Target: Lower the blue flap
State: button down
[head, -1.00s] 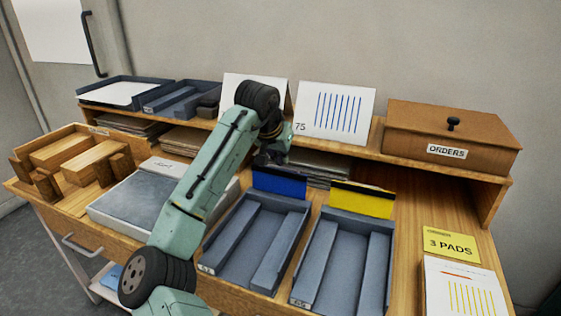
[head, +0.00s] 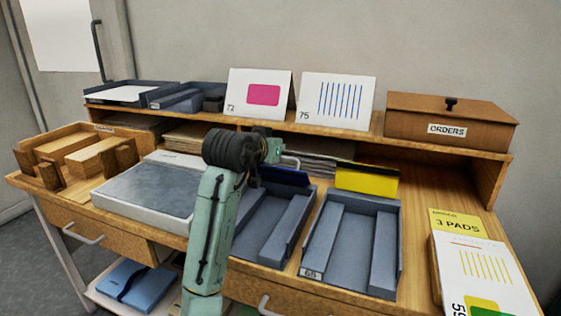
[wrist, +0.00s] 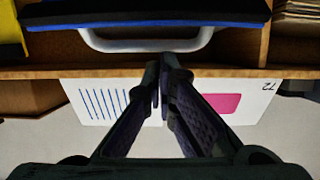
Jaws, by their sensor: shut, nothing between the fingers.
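The blue flap (head: 284,176) stands at the back end of a grey tray (head: 305,215), its face dark and leaning. In the wrist view, the flap (wrist: 150,16) crosses the top as a dark panel with a blue edge. A pale loop-shaped handle (wrist: 145,45) sticks out from it. My gripper (wrist: 160,75) is shut and empty, its fingertips just short of the handle; I cannot tell whether they touch. In the head view my arm hides the fingers and part of the tray.
A similar tray (head: 395,245) with a yellow flap (head: 367,180) stands to the right. A shelf (head: 330,140) behind carries two cards and an ORDERS box (head: 450,122). A grey slab (head: 150,190) lies left of my arm. Pads (head: 480,270) lie at the right.

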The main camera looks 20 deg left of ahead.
aim_at(274, 167)
jog(key=s+f+t+b, duration=0.2)
jog(key=b, duration=0.2)
jog(key=shift+s+t, duration=0.15)
jog(key=shift+t, duration=0.25)
jog(key=shift+s+f+t+h+b, duration=0.1)
jog(key=shift+s+f+t+b, duration=0.25)
jog(key=shift+s+b, duration=0.3)
jog(key=shift+s+f+t+h+b, duration=0.1)
jog(key=shift+s+f+t+b, duration=0.05)
jog(key=shift+s+t+b, duration=0.4)
jog(key=shift+s+f+t+h+b, duration=0.1)
jog(key=shift+s+f+t+b, duration=0.2)
jog(key=shift+s+b, duration=0.35)
jog(key=shift+s+a, duration=0.1)
